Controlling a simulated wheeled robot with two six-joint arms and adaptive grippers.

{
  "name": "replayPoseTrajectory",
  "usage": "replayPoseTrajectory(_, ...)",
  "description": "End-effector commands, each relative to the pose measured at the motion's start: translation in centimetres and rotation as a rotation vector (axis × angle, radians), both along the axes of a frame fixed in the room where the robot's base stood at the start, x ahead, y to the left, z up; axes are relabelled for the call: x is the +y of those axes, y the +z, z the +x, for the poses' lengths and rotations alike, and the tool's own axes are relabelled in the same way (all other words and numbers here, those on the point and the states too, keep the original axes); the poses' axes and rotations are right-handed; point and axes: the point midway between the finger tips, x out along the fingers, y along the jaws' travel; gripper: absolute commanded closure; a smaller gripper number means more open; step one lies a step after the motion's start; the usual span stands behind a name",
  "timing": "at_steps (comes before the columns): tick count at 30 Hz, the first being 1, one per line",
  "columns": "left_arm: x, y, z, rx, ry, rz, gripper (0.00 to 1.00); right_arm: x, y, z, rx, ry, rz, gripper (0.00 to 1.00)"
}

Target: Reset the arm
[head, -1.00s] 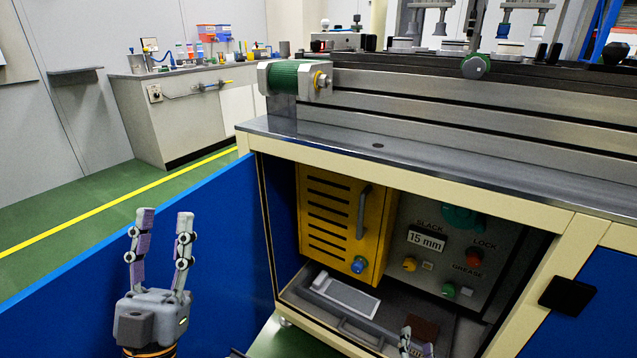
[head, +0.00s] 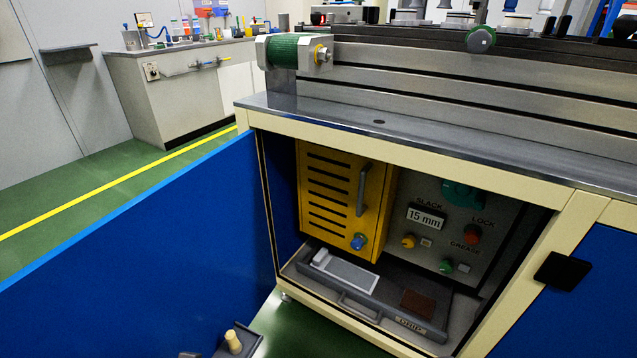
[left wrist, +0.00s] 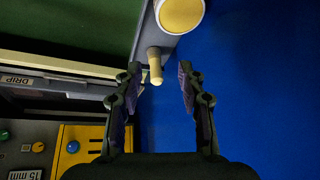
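My left gripper shows in the left wrist view (left wrist: 160,75), with its two fingers apart and nothing between them. A pale tan peg (left wrist: 154,66) on a grey strip shows just beyond the fingertips, near the left finger; I cannot tell how far off it is. The peg also shows at the bottom edge of the head view (head: 233,341). Neither gripper shows in the head view now, and my right gripper is not seen.
The open cabinet holds a yellow vented box (head: 340,205), a control panel reading 15 mm (head: 426,216) and a drip tray (head: 360,308). The blue door (head: 130,250) stands open at the left. A yellow-topped round thing (left wrist: 181,12) is beside the peg.

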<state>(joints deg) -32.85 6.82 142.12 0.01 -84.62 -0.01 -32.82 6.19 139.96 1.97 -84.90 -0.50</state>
Motion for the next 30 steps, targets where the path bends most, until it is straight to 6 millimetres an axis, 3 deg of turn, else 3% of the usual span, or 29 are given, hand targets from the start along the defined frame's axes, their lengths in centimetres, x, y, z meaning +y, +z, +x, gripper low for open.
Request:
replayPoseTrajectory(2, 0.3, -1.1, -2.5, 0.116, 0.01, 0.008, 0.6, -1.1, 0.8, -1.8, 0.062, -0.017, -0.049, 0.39)
replayPoseTrajectory(4, 0.5, -0.5, -2.0, 0.127, 0.014, 0.009, 0.6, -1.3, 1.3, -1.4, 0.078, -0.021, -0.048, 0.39)
replayPoseTrajectory(12, 1.3, -2.3, -1.0, 0.158, 0.024, 0.007, 0.6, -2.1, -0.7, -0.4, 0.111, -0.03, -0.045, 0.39)
replayPoseTrajectory(19, 2.4, -3.9, -2.7, 0.202, 0.037, 0.004, 0.6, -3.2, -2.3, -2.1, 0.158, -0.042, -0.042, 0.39)
replayPoseTrajectory(23, 3.2, -4.7, -6.0, 0.236, 0.047, 0.001, 0.6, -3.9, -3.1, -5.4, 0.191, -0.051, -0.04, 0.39)
replayPoseTrajectory(30, 4.0, -3.8, -15.7, 0.295, 0.062, -0.004, 0.6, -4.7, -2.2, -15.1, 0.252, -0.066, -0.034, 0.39)
